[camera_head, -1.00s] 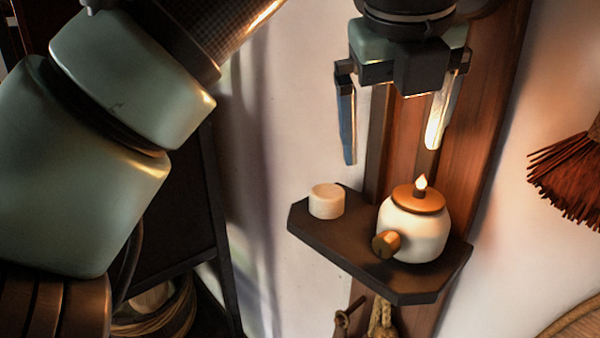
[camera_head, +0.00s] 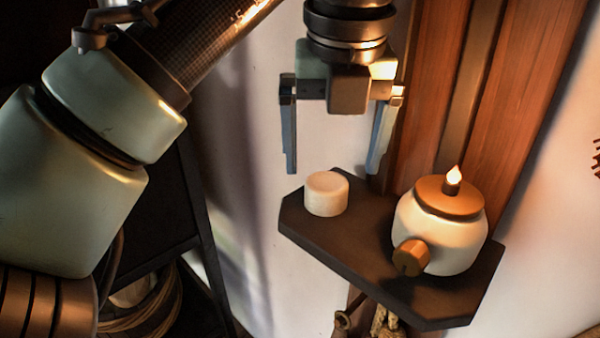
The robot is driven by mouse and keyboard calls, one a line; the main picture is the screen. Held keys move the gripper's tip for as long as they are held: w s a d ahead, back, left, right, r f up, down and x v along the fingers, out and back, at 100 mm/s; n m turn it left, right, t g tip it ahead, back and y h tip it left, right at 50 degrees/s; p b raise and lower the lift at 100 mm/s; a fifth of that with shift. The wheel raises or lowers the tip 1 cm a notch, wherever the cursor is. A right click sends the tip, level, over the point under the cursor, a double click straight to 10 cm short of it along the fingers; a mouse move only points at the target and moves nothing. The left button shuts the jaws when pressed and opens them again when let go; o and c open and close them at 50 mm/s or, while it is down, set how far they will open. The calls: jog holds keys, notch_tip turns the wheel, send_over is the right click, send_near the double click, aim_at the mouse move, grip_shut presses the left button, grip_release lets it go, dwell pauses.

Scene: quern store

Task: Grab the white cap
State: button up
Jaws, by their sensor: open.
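The white cap (camera_head: 326,194) is a short round cylinder. It stands upright on the left part of a dark wall shelf (camera_head: 370,258). My gripper (camera_head: 332,170) points downward with its two fingers spread wide and nothing between them. In the picture its fingertips are just above the cap, one to the left and one to the right of it. They appear apart from the cap; the depth between them is hard to tell.
A cream lamp pot (camera_head: 445,243) with a brown lid, a small flame and a wooden knob (camera_head: 411,257) stands on the shelf's right part. A wooden post (camera_head: 430,100) rises behind. A dark frame (camera_head: 180,200) and coiled rope (camera_head: 150,305) are at lower left.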

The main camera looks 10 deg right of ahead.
aim_at(327, 182)
jog(key=shift+s+f+b, duration=0.25)
jog(key=shift+b, duration=0.05)
jog(key=shift+a+f+b, duration=0.1)
jog(key=shift+f+b, duration=0.2)
jog(key=shift+b, duration=0.15)
jog(key=b+x, duration=0.2)
jog(key=w+b+x, duration=0.1)
jog(key=x, duration=0.1)
jog(key=shift+a+r+b, duration=0.1)
jog(key=shift+b, duration=0.25)
jog(key=shift+s+r, duration=0.15)
jog(key=shift+s, duration=0.1)
jog(key=shift+w, duration=0.15)
jog(key=c, duration=1.5)
jog(key=shift+o, duration=0.2)
